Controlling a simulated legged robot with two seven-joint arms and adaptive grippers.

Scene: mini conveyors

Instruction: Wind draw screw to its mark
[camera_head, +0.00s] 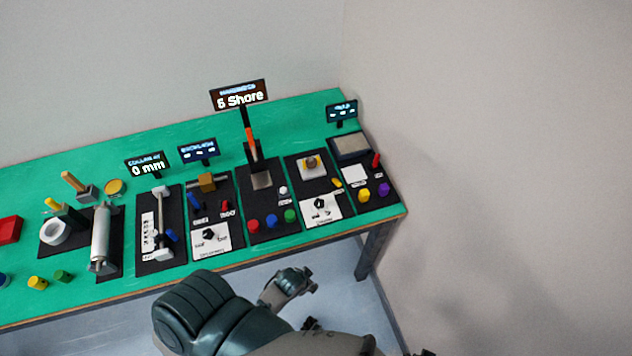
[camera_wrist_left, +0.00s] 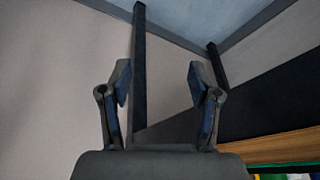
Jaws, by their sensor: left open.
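The station with the sign (camera_head: 148,166) reading "0 mm" has a black board (camera_head: 178,200) with a pale rod (camera_head: 160,222) running along it between end blocks. It looks like the draw screw. A small blue part (camera_head: 172,236) lies beside the rod near its front end. A white printed strip (camera_head: 148,232) is at its left; its marks are too small to read. My left gripper (camera_wrist_left: 160,95) is open and empty in the left wrist view, with table legs and floor beyond it, apart from the station. I cannot make out a right gripper.
A silver cylinder (camera_head: 101,238) stands left of the rod's board. Parts of my own arms fill the bottom, before the table's front edge. Walls stand behind and right.

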